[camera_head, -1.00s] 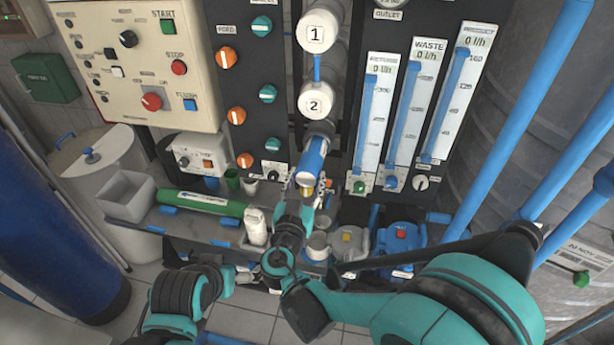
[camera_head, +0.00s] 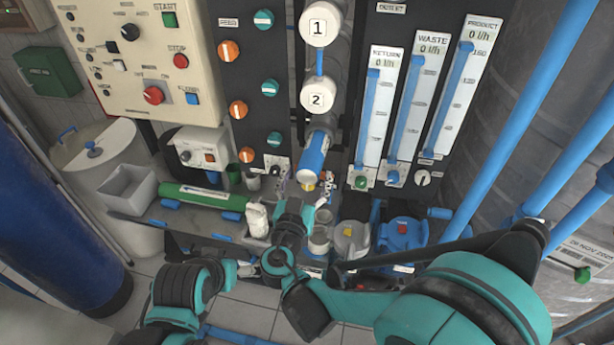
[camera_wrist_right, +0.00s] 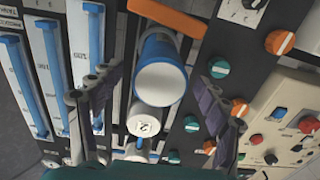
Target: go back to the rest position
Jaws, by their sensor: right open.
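My right gripper (camera_head: 308,190) is at the centre in the head view, just below the lower end of a blue and white cylinder (camera_head: 313,158). In the right wrist view, the gripper (camera_wrist_right: 157,85) has its two fingers spread wide and holds nothing. The round white end of the cylinder (camera_wrist_right: 161,82) shows between the fingers, apart from them. Of my left arm, only teal and black links show at the lower left in the head view; its gripper is not visible.
A control panel (camera_head: 150,50) stands at the upper left, and flow meters (camera_head: 415,95) at the right. Below are a green cylinder (camera_head: 200,196), a white bottle (camera_head: 257,221), a grey bin (camera_head: 130,190) and a blue pump (camera_head: 402,236). Blue pipes (camera_head: 520,140) run at the right.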

